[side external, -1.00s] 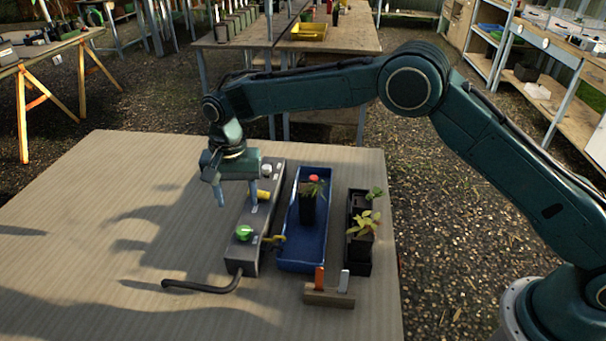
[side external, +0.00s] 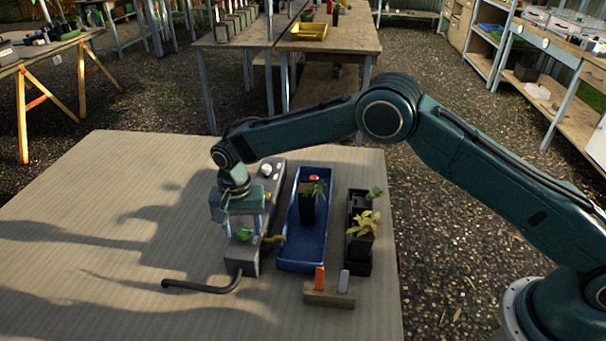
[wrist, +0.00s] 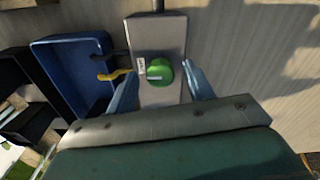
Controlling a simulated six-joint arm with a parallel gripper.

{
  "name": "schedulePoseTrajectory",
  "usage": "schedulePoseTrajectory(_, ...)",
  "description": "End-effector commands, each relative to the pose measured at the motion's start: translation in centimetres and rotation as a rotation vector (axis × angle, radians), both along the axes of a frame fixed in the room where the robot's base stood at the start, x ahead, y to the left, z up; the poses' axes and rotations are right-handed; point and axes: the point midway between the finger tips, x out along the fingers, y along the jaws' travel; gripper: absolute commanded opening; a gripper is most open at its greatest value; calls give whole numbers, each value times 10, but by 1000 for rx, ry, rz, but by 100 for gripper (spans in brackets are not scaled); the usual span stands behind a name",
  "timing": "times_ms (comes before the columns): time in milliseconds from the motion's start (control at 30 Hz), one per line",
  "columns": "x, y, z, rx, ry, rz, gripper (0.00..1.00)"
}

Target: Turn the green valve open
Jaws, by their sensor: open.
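The green valve (side external: 243,234) is a round knob on top of a long grey box (side external: 244,259), near the box's front end. In the wrist view the green valve (wrist: 159,72) has a pale mark on its left side and a small label beside it. My gripper (side external: 245,231) is above the box at the valve. In the wrist view my gripper (wrist: 156,82) is open, with one finger on each side of the valve and gaps between. I cannot tell exactly how high the fingertips are.
A yellow lever (wrist: 115,75) sticks out from the box's side. A blue tray (side external: 303,258) with a potted plant (side external: 310,200) stands to the right, then a black tray (side external: 358,262) with plants. A dark hose (side external: 200,289) leaves the box's front. The table's left side is clear.

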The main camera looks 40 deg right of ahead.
Motion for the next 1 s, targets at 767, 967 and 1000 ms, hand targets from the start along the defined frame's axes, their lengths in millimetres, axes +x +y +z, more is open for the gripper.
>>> schedulePoseTrajectory(767, 0, 0, 0, -1, 1, 61, 8)
schedulePoseTrajectory(967, 0, 0, 0, -1, 0, 168, 8)
schedulePoseTrajectory(1000, 0, 0, 0, -1, -1, 197, 8)
